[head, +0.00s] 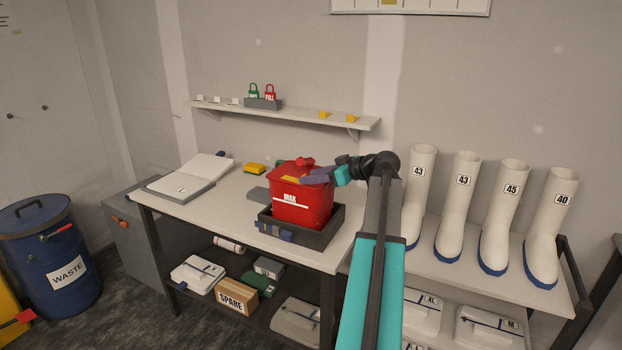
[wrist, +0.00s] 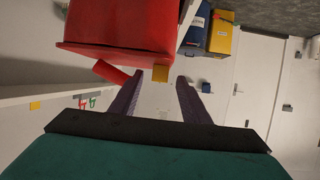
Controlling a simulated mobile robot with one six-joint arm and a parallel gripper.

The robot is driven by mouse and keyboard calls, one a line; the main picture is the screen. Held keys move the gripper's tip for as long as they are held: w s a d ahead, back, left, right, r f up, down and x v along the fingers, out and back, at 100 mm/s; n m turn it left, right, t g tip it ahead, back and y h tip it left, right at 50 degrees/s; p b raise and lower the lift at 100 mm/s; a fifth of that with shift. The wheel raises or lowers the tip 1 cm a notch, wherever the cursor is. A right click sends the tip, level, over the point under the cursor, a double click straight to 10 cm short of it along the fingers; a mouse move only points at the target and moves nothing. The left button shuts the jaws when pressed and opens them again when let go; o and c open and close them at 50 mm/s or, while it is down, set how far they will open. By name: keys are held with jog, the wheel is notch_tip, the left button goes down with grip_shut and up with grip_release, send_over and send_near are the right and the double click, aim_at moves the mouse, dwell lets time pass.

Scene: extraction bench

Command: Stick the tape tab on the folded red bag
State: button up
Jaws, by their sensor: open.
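The red bag (head: 302,208) stands in a dark tray (head: 328,233) on the bench, its top folded with a red roll (head: 303,162) above. It fills the upper left of the wrist view (wrist: 110,25). My gripper (head: 300,181) is at the bag's upper edge, with open purple fingers reaching in from the right. A small yellow tape tab (wrist: 160,73) lies at the bag's edge, between the fingertips in the wrist view (wrist: 160,82). It also shows as a yellow strip (head: 288,177) in the head view. I cannot tell how firmly it sticks.
The wall shelf (head: 300,116) holds two yellow tabs (head: 325,114), green and red padlocks (head: 263,92) and small white pieces. White boots (head: 464,205) stand right of my arm. A blue waste drum (head: 50,255) stands left.

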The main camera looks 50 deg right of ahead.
jog(key=b+v, duration=0.2)
jog(key=v, duration=1)
jog(key=shift+s, duration=0.25)
jog(key=shift+r, duration=0.1)
